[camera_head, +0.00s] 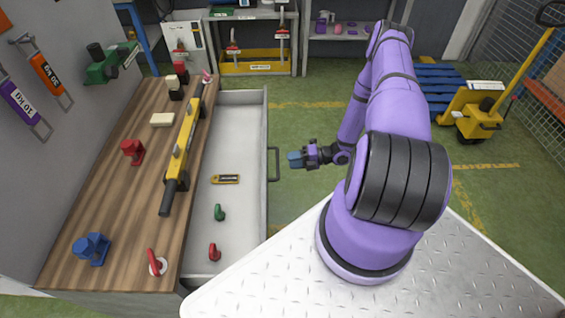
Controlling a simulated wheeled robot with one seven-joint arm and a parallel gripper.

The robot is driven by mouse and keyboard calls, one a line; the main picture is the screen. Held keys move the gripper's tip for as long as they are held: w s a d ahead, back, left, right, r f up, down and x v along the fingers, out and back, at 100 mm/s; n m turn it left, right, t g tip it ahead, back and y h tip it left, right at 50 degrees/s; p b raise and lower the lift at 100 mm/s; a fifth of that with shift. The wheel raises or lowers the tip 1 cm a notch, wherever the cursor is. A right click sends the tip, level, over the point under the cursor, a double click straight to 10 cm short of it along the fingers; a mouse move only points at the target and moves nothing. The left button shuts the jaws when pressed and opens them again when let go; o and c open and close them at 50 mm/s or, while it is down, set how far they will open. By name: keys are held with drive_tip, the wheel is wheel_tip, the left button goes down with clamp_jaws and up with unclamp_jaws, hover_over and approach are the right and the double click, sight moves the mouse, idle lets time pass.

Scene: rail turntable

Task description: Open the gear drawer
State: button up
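The gear drawer (240,130) is a pale tray standing pulled out from the right side of the wood-topped bench. Its dark bar handle (276,163) is on the outer front face. A small yellow and black item (226,179), a green piece (219,212) and a red piece (214,252) lie inside. My gripper (294,159) is just right of the handle, its bluish fingertips pointing at it with a small gap in the picture. It holds nothing that I can see. The finger opening is too small to make out.
The bench top (115,205) carries a long yellow and black tool (182,145), a blue clamp-like piece (92,248) and several red pieces. My purple arm comes from the right. A yellow pallet jack (478,110) stands at the right. Floor beyond the drawer is clear.

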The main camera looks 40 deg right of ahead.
drive_tip(key=shift+v, duration=2.25)
